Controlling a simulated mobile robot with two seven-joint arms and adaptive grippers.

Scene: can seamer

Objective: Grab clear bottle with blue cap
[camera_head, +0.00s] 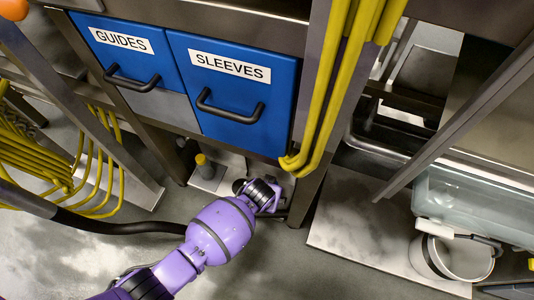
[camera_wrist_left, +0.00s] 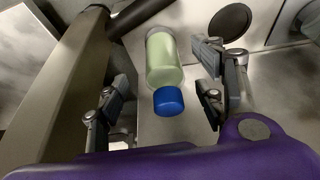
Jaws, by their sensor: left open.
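A clear, greenish bottle (camera_wrist_left: 163,60) with a blue cap (camera_wrist_left: 168,101) shows in the left wrist view, on a light grey surface. The cap points toward my wrist. My left gripper (camera_wrist_left: 163,88) is open, with one finger on each side of the bottle in the picture and visible gaps between; how far the fingers reach along its depth I cannot tell. In the head view my left gripper (camera_head: 272,194) is low under the blue drawers, and I cannot make out the bottle there. My right gripper is not in view.
Blue drawers marked GUIDES (camera_head: 130,52) and SLEEVES (camera_head: 232,95) are above. A yellow-topped item (camera_head: 203,165) stands left of my gripper. A metal post (camera_wrist_left: 68,85) is close on the left in the wrist view. Yellow pipes (camera_head: 325,85) and a white bucket (camera_head: 430,258) are at right.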

